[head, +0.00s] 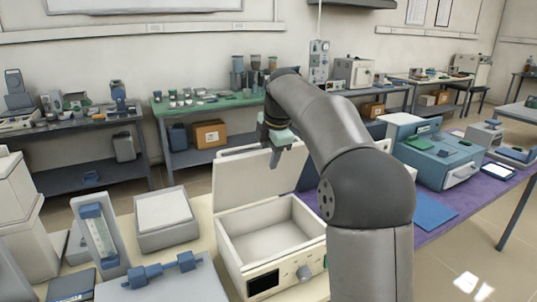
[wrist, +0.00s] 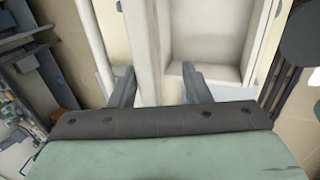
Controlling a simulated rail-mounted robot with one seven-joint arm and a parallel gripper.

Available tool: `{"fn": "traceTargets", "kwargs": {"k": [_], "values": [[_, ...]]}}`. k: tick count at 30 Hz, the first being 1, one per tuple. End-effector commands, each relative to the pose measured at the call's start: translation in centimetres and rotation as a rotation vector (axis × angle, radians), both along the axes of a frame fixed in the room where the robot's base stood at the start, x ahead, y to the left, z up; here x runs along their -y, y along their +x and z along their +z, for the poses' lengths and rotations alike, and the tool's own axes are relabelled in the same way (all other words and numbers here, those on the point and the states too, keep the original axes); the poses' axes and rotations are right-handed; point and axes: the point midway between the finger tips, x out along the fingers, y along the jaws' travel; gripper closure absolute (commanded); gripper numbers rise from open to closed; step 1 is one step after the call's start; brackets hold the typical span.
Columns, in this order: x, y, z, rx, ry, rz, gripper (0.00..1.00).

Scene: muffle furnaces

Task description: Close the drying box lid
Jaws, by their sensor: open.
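The drying box (head: 262,275) is a cream box with a dark display and a knob on its front, standing on the bench in the head view. Its lid (head: 240,180) stands open, roughly upright at the back of the box, and the empty inside shows. My gripper (head: 285,158) is open, pointing down at the lid's upper edge. In the wrist view, the lid's pale edge (wrist: 143,45) runs between the two fingers of my gripper (wrist: 157,85), with the box's inside (wrist: 205,45) to its right. I cannot tell whether a finger touches the lid. My arm hides the lid's right end.
Left of the box stand a grey-white device (head: 163,215) and a blue-and-white holder (head: 98,235). To the right, a purple mat (head: 455,205) bears a blue device (head: 435,160) and a blue pad (head: 432,211). A green-topped bench (head: 205,103) stands behind, across the floor.

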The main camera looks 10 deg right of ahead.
Motion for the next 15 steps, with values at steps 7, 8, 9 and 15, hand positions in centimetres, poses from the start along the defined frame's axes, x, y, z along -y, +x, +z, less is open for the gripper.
{"fn": "traceTargets", "kwargs": {"k": [7, 8, 9, 15], "values": [[0.1, -0.5, -0.5, 0.001, -0.001, 0.000, 0.56], [0.2, -0.7, -0.6, 0.001, 0.000, -0.001, 0.56], [0.3, -1.0, -0.8, 0.000, 0.000, -0.001, 0.56], [0.6, -2.4, -1.6, 0.000, -0.001, -0.001, 0.56]]}}
